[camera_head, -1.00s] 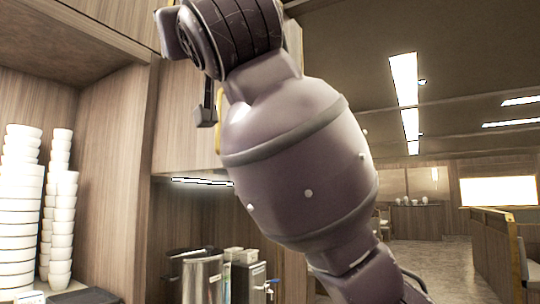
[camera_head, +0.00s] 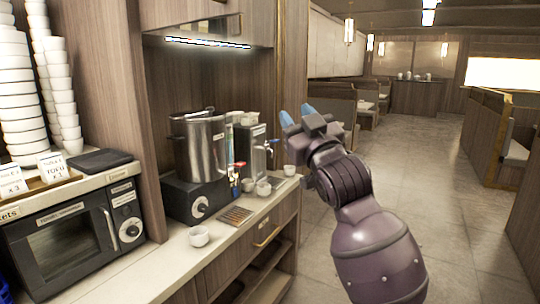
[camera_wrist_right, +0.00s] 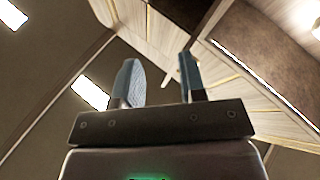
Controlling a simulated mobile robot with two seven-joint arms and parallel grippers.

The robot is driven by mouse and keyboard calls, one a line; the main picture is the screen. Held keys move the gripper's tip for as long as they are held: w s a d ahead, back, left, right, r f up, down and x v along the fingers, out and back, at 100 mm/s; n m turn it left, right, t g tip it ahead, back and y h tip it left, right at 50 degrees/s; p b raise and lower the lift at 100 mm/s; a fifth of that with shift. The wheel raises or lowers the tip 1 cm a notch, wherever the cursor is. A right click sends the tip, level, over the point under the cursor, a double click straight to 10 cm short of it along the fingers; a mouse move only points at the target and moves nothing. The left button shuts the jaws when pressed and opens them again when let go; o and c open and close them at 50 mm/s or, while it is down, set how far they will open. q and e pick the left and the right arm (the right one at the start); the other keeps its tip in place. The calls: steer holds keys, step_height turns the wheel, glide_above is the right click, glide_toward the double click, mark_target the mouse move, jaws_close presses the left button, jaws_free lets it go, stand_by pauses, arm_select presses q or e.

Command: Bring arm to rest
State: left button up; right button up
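My right arm comes in from the lower right in the head view. My right gripper (camera_head: 296,121) points up and away, in front of the aisle to the right of the counter. Its two blue fingers stand apart with nothing between them. In the right wrist view the gripper (camera_wrist_right: 161,82) is open and empty, with the ceiling and wood panels behind it. My left gripper is not in view.
The counter (camera_head: 150,274) on the left holds a microwave (camera_head: 62,240), a steel pot (camera_head: 200,150), a dispenser (camera_head: 250,145) and several small cups, including a white cup (camera_head: 199,236). White bowls (camera_head: 18,95) are stacked at far left. The aisle floor (camera_head: 425,170) is open.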

steer(key=s+d+f+m+g+h, duration=0.1)
steer(key=s+d+f+m+h, duration=0.3)
steer(key=f, duration=0.8)
steer(key=s+d+f+n+g+h, duration=0.15)
steer(key=d+f, duration=0.45)
steer(key=f, duration=0.6)
steer(key=s+d+f+m+g+h, duration=0.1)
steer(key=s+d+f+m, duration=0.3)
steer(key=f, duration=0.8)
steer(key=s+d+f+g+h, duration=0.1)
steer(key=s+d+f+g, duration=0.2)
steer(key=s+f, duration=0.8)
steer(key=s+d+f+g+h, duration=0.2)
steer(key=s+d+f, duration=0.3)
steer(key=s+f, duration=0.6)
steer(key=shift+s+d+f+m+g, duration=0.2)
steer(key=shift+s+m+g, duration=0.2)
steer(key=shift+g, duration=0.25)
steer(key=shift+a, duration=0.15)
